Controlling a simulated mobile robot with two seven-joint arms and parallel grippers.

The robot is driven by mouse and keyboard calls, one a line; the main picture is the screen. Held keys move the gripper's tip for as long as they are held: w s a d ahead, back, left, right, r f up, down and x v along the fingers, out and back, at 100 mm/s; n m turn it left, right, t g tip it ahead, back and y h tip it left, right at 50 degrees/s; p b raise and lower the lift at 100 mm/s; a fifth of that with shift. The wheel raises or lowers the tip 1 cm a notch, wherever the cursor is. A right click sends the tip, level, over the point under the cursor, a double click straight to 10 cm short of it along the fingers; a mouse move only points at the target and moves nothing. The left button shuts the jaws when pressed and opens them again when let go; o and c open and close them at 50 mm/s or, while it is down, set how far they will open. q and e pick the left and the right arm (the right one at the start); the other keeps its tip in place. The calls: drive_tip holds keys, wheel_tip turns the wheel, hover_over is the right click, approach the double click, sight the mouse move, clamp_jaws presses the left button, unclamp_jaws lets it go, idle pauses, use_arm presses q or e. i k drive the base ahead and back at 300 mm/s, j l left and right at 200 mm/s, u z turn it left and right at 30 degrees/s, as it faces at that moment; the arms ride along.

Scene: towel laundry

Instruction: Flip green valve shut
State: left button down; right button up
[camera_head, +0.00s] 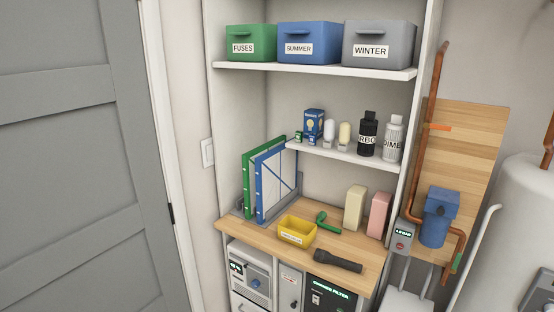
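A small green handle (457,262) shows at the lower right, at the copper pipe (444,273) below the blue filter housing (434,222). It looks tilted, roughly along the pipe. The valve body is too small to make out. An orange handle (437,126) sits higher on the copper pipe, roughly level across the wooden backboard (465,150). A separate bent green piece (322,223) lies on the wooden counter. Neither of my grippers is in view.
A grey box with a lit display (402,236) is beside the filter housing. A white tank (525,220) stands at the right. The counter (375,256) holds a yellow bin (297,231), a black flashlight (337,261) and binders (274,180). A grey door (85,150) fills the left.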

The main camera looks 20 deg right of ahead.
sight(455, 265)
drive_tip(key=z, duration=0.7)
drive_tip(key=i+l+z, duration=0.3)
drive_tip(key=z, duration=0.15)
drive_tip(key=i+l+z, duration=0.15)
drive_tip(key=i+z, duration=0.35)
drive_tip(key=i, duration=0.2)
